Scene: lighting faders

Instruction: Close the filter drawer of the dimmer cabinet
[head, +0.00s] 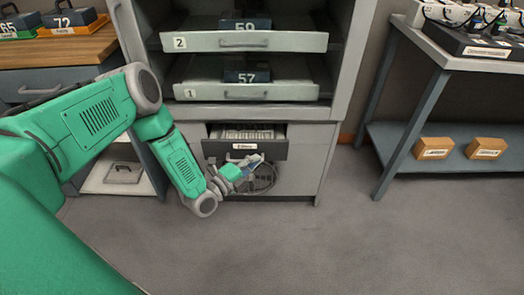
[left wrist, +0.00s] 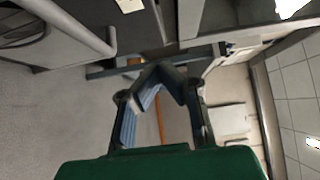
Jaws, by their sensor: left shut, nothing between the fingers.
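The dimmer cabinet (head: 318,150) stands in the middle of the head view. Its filter drawer (head: 218,149) is low in the cabinet and stands open, with pale items visible inside. The drawer has a dark front with a white label. My left gripper (head: 258,160) is at the right part of the drawer front and covers some of it; whether it touches is unclear. In the left wrist view the left gripper's fingertips (left wrist: 160,75) meet with nothing between them. The drawer front (left wrist: 135,28) shows there at the top, with a pale bar-like handle beside it. My right gripper is in neither view.
Two shelf trays, numbered 2 (head: 240,41) and 1 (head: 240,92), sit above the drawer. The floor (head: 290,245) in front is clear.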

